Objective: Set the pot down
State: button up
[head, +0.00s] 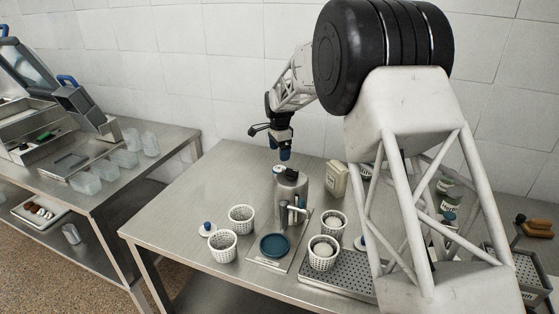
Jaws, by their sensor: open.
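A steel pot-like vessel (301,184) with a dark top stands upright near the middle of the steel table, behind a teal round disc (275,246). I cannot tell whether this vessel is the pot. Handle-like parts show on its front side. My gripper (284,155) points down above the vessel, with a small gap below its blue fingertips. It is open and appears empty. Part of the table behind the vessel is hidden by my arm.
Perforated white baskets (223,247) stand left and right of the teal disc. A perforated drip tray (345,274) lies at the front right. A cream container (335,180) stands right of the vessel. The table's left side (185,215) is clear.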

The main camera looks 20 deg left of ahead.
jog(key=shift+r, duration=1.55)
jog(key=s+d+r+n, duration=0.1)
jog(key=s+d+r, duration=0.5)
jog(key=d, duration=0.5)
jog(key=s+d+r+n+t, duration=0.15)
jog(key=s+d+r, duration=0.4)
jog(key=d, duration=0.55)
jog(key=s+d+r+n, duration=0.2)
jog(key=s+d+r, duration=0.35)
jog(key=d, duration=0.55)
jog(key=s+d+n, duration=0.1)
jog(key=s+d, duration=0.5)
jog(key=s, duration=0.3)
jog(key=s+d+n, duration=0.1)
jog(key=s+d, duration=0.6)
jog(key=s, duration=0.2)
jog(key=s+d+f+n, duration=0.1)
jog(key=s+d+f, duration=0.2)
jog(key=s, duration=0.6)
jog(key=s+d+f+n+t, duration=0.1)
jog(key=s+d+f, duration=0.2)
jog(key=s, duration=0.6)
jog(key=shift+s+d, duration=0.25)
jog(key=shift+d, duration=0.45)
jog(key=shift+o, duration=0.4)
jog(key=shift+w+r, duration=0.1)
